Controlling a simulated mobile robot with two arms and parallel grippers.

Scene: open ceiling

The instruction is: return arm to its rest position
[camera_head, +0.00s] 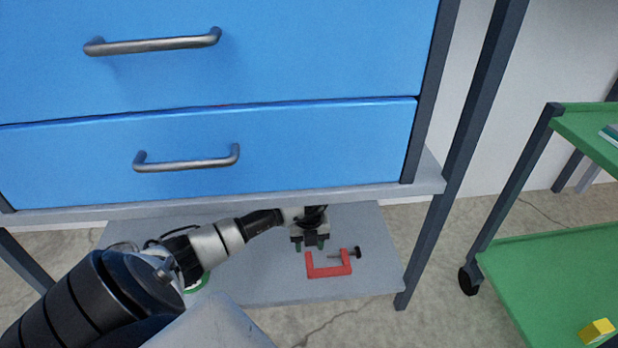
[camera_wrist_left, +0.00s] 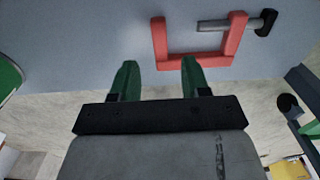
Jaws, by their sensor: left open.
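My left arm reaches in from the left over the low grey shelf. My left gripper (camera_head: 311,245) is open and empty, with its two green fingertips apart; it also shows in the left wrist view (camera_wrist_left: 158,75). A red clamp (camera_head: 328,270) with a dark screw lies on the shelf just to the right of the gripper and nearer the front. In the left wrist view the clamp (camera_wrist_left: 200,58) lies beyond the fingertips, and nothing is between the fingers. My right gripper is not in view.
The blue drawer cabinet (camera_head: 280,150) hangs above the shelf (camera_head: 375,250), its drawers shut, with metal handles. Dark legs stand at the shelf's sides. A green cart (camera_head: 540,265) stands at right with a yellow block (camera_head: 597,331) on it. A green round object, partly hidden, is behind my arm.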

